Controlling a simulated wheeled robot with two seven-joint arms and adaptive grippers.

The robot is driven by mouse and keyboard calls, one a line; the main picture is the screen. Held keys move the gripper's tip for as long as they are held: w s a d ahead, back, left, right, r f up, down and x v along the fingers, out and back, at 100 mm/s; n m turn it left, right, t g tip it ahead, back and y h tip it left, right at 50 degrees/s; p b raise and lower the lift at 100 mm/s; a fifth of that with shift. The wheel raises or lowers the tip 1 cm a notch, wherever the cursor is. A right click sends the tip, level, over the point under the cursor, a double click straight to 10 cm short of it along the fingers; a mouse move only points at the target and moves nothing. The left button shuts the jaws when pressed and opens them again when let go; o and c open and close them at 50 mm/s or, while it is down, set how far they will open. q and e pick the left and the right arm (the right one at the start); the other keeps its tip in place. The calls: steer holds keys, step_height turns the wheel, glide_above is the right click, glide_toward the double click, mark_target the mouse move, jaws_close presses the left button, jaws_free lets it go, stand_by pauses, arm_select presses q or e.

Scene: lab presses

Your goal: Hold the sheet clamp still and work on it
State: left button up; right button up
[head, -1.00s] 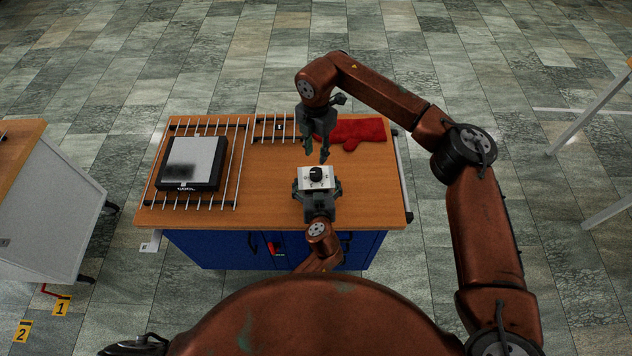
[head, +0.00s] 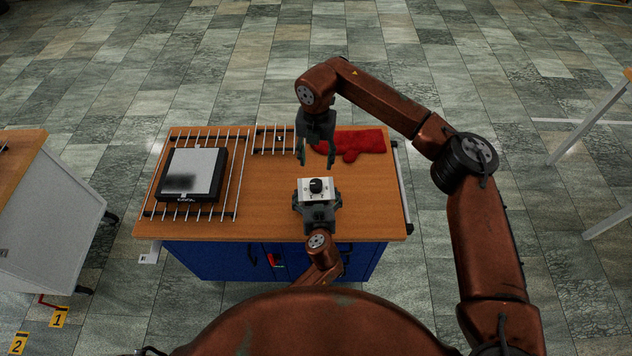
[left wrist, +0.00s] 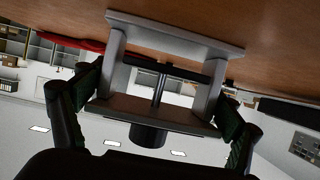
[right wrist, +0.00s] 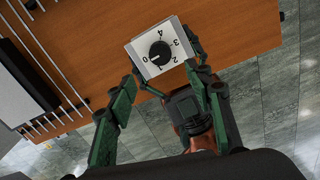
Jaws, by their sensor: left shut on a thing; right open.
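The sheet clamp (head: 307,187) is a small pale block with a round black knob on top, near the table's front edge. In the right wrist view the clamp (right wrist: 147,35) shows numbers around the knob (right wrist: 160,53). In the left wrist view the clamp (left wrist: 175,33) shows two plates, posts and a central screw. My left gripper (head: 318,198) is shut on the clamp, with one finger at each side in the left wrist view. My right gripper (head: 316,161) is open and empty, beyond and above the clamp, its fingertips apart from the knob.
The clamp is over the wooden table (head: 270,205). A black box with a pale top (head: 192,172) sits on a wire rack (head: 236,190) at the left. A smaller rack (head: 270,147) and a red mitt (head: 360,142) lie at the back. The table's right part is clear.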

mark_target(316, 183)
step_height(316, 183, down, 12)
steer(key=shift+r, duration=0.1)
stand_by(0.4)
steer(key=shift+c, duration=0.2)
steer(key=c, duration=1.1)
